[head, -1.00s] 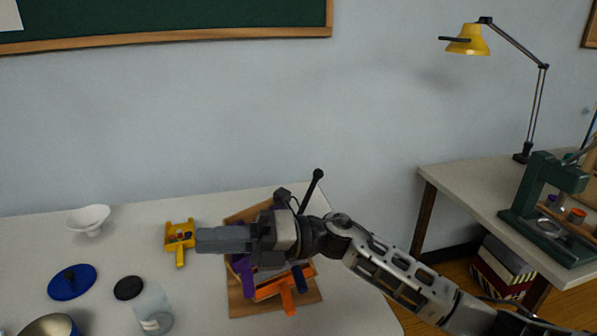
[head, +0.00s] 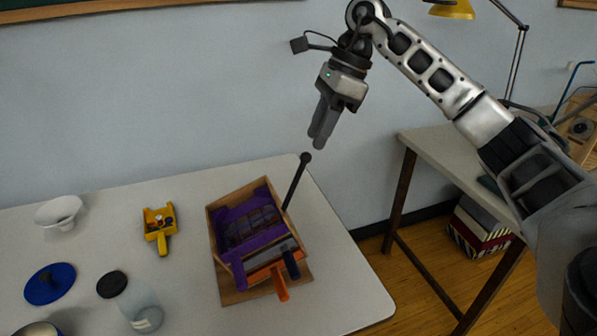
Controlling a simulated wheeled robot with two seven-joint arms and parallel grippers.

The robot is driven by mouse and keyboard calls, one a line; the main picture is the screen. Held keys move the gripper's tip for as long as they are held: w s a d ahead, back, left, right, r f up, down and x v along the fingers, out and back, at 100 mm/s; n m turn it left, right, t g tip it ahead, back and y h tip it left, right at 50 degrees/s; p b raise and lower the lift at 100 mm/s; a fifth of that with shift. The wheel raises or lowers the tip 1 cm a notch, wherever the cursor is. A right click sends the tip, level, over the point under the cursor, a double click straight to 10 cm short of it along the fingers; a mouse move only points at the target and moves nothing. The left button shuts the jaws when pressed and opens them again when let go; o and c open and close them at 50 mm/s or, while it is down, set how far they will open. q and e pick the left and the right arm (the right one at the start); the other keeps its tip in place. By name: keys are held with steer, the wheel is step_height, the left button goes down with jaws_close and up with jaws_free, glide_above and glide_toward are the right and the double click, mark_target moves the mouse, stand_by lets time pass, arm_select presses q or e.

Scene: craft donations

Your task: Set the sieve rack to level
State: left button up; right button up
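The sieve rack appears to be the purple frame (head: 246,222) with a dark mesh panel, inside a wooden box (head: 213,238) near the table's right end. The purple frame looks tilted in the box, though its exact slope is hard to tell. A black lever (head: 297,180) with a ball knob rises from the box's right side, leaning up and right. My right gripper (head: 318,142) is in the air just above the knob in the picture, pointing down and apart from it. Its two fingers look together, with nothing between them. My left gripper is out of view.
The table's front right corner is clear.

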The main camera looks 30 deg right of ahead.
mark_target(304, 163)
steer(key=p+x, duration=0.1)
steer(key=x, duration=0.8)
steer(key=shift+a+f, duration=0.2)
steer(key=shift+f, duration=0.15)
steer(key=shift+c, duration=0.3)
jaws_close()
